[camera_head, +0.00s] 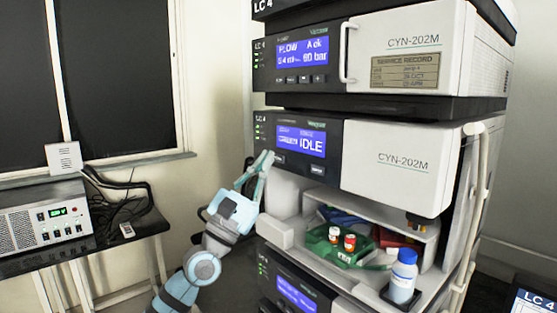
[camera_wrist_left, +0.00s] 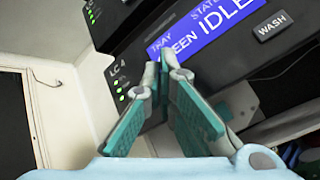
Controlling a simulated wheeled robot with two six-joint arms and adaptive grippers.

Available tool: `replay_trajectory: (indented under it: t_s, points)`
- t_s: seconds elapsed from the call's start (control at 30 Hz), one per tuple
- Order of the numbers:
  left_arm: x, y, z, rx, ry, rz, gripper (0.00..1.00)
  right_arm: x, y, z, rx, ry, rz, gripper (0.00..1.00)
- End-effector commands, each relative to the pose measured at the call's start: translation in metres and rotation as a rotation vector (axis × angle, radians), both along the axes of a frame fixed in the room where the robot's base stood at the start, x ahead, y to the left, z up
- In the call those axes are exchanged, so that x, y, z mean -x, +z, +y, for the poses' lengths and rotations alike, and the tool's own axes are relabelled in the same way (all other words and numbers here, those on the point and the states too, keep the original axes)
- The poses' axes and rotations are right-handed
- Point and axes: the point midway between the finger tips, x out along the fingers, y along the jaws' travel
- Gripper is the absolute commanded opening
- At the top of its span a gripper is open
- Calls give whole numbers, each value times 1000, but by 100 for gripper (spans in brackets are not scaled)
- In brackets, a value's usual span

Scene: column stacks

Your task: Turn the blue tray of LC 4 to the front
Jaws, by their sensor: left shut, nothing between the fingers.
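The LC 4 sampler module (camera_head: 395,160) has a blue display (camera_head: 300,142) reading IDLE; in the wrist view the display (camera_wrist_left: 222,32) shows TRAY, letters ending in EEN, and IDLE. In the open bay below, a green tray (camera_head: 322,246) with vials is in front. A blue tray (camera_head: 342,215) is behind it and a red tray (camera_head: 398,242) to the right. My left gripper (camera_head: 266,158) is shut and empty, its tips (camera_wrist_left: 164,60) at the panel just below the display's left end. Whether they touch is unclear. A WASH button (camera_wrist_left: 272,26) lies to their right. My right gripper is out of view.
Another module with a blue display (camera_head: 301,67) is stacked above, and one with a display (camera_head: 296,295) below. A bench with a power unit (camera_head: 45,217) is at left.

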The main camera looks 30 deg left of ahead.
Motion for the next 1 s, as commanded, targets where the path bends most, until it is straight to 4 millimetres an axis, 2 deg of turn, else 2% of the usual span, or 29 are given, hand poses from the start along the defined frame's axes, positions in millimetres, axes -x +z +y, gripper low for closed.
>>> replay_trajectory:
  t_s: [0.67, 1.0]
  points:
    - [0, 0, 0, 0, 0, 0, 0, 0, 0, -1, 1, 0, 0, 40]
    - [-8, -1, -2, 0, 1, -1, 0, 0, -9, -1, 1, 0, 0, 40]
